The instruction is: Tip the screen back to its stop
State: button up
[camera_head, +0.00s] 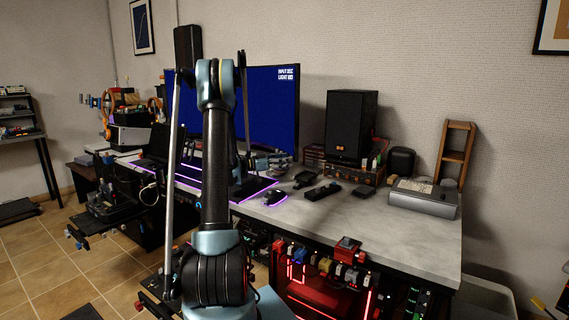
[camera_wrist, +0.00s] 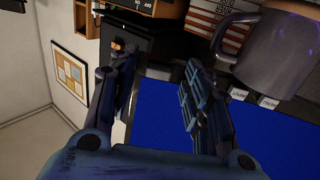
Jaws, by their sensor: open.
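The screen (camera_head: 275,105) is a wide monitor showing plain blue with small white text at its upper right. It stands towards the back of the desk, and my arm crosses in front of it. In the wrist view the blue screen (camera_wrist: 275,140) fills the lower right, seen at a strong tilt. My gripper (camera_wrist: 160,68) is open there, its two fingers apart, with dark background between them. The right finger overlaps the screen's edge; I cannot tell whether it touches. The screen's hinge is hidden.
A grey mug (camera_wrist: 275,45) looms close at the wrist view's upper right. On the desk (camera_head: 400,228) are a mouse (camera_head: 274,197), a black speaker (camera_head: 350,125), a grey box (camera_head: 424,198) and a small wooden rack (camera_head: 455,152). Bare desktop lies at the front right.

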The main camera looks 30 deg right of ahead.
jog(key=shift+d, duration=0.4)
grip_shut()
jog(key=shift+n+y, duration=0.5)
jog(key=shift+y, duration=0.4)
jog(key=shift+s+a+r, duration=0.25)
jog(key=shift+a+r, duration=0.2)
jog(key=shift+a, duration=0.15)
jog(key=shift+s+a+r, duration=0.2)
jog(key=shift+a+r, duration=0.3)
jog(key=shift+a, duration=0.1)
jog(key=shift+s+a+r, duration=0.25)
jog(key=shift+a+r, duration=0.2)
jog(key=shift+a, duration=0.15)
grip_release()
jog(key=shift+a, duration=0.1)
